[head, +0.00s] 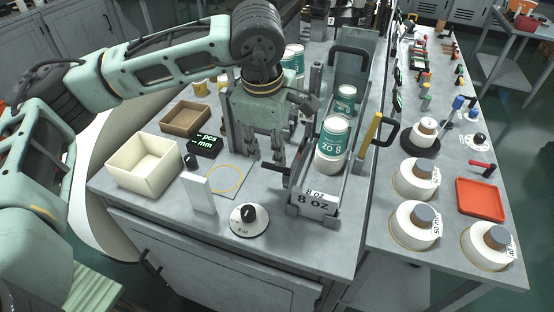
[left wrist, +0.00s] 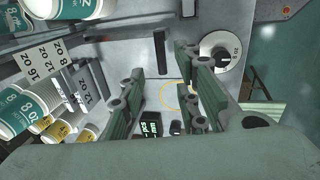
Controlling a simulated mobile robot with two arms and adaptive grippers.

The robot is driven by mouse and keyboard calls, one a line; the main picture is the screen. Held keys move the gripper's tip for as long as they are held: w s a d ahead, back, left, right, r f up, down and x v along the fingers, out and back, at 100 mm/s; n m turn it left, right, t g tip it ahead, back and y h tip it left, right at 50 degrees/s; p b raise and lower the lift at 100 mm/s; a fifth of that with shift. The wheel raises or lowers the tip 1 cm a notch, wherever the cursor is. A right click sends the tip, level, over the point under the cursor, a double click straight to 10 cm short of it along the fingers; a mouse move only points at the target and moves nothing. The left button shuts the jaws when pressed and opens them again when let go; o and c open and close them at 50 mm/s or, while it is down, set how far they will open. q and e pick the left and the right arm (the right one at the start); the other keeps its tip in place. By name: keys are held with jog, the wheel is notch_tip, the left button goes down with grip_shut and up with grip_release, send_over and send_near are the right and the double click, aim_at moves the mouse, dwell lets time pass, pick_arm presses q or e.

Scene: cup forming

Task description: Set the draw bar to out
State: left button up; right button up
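My left gripper (head: 265,152) points down over the left table, just left of the 8 oz cup channel (head: 318,196). Its fingers stand apart with nothing between them; in the left wrist view they show open too (left wrist: 158,82). A short dark bar (head: 274,167) juts left from the channel's side, close to and below the fingertips. It also shows in the left wrist view as a black bar (left wrist: 160,52), ahead of the gap between the fingers. It looks like the draw bar, but no label on it is readable. My right gripper is out of view.
A knob dial (head: 248,217) and a white upright plate (head: 199,193) stand near the front edge. A cream bin (head: 143,163), a brown tray (head: 186,117) and a black display (head: 205,145) are to the left. 8 oz cups (head: 333,138) stand in the channel.

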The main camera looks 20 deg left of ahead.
aim_at(274, 165)
pick_arm(q)
jog(key=f, duration=0.2)
jog(key=w+f+p, duration=0.1)
jog(key=f, duration=0.2)
jog(key=shift+f, duration=0.1)
jog(key=shift+w+f+p, duration=0.1)
jog(key=shift+f+p, duration=0.2)
jog(key=shift+f, duration=0.3)
jog(key=c, duration=0.7)
grip_shut()
